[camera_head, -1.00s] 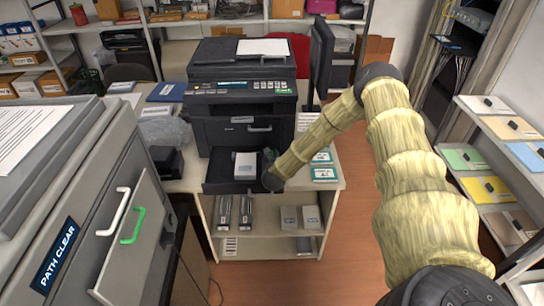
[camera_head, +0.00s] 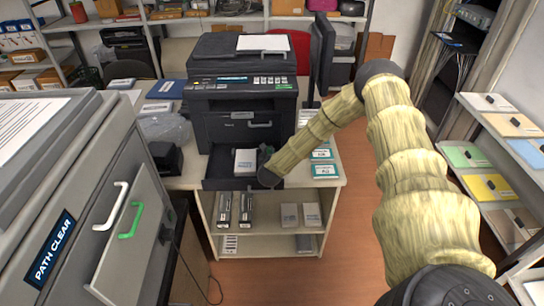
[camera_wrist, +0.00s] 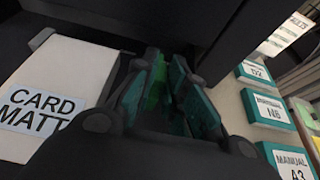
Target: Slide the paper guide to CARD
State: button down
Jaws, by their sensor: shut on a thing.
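The printer (camera_head: 243,90) stands on the white table with its dark paper tray (camera_head: 215,170) pulled out. A white stack labelled CARD MATT (camera_wrist: 55,85) lies in the tray; it also shows in the head view (camera_head: 246,162). My gripper (camera_wrist: 168,85) has teal fingers and reaches into the tray just right of the stack. It is shut on the paper guide (camera_wrist: 157,85), of which a green part shows between the fingers. The rest of the guide and any position marks are hidden. In the head view my gripper (camera_head: 265,154) is small and mostly behind my wrist.
Teal-edged boxes, one labelled MANUAL A3 (camera_wrist: 290,162), lie on the table right of the tray. A black monitor (camera_head: 320,55) stands right of the printer. Cartridges and boxes sit on the shelf below. A grey machine with a PATH CLEAR label (camera_head: 53,247) fills the left.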

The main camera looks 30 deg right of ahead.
jog(key=shift+w+a+f+b, duration=0.15)
jog(key=shift+w+a+b, duration=0.25)
jog(key=shift+a+b, duration=0.25)
jog(key=shift+w+a, duration=0.1)
jog(key=shift+a, duration=0.1)
jog(key=shift+r, duration=0.2)
jog(key=c, duration=1.7)
grip_release()
jog(key=v, duration=1.2)
jog(key=shift+f, duration=0.1)
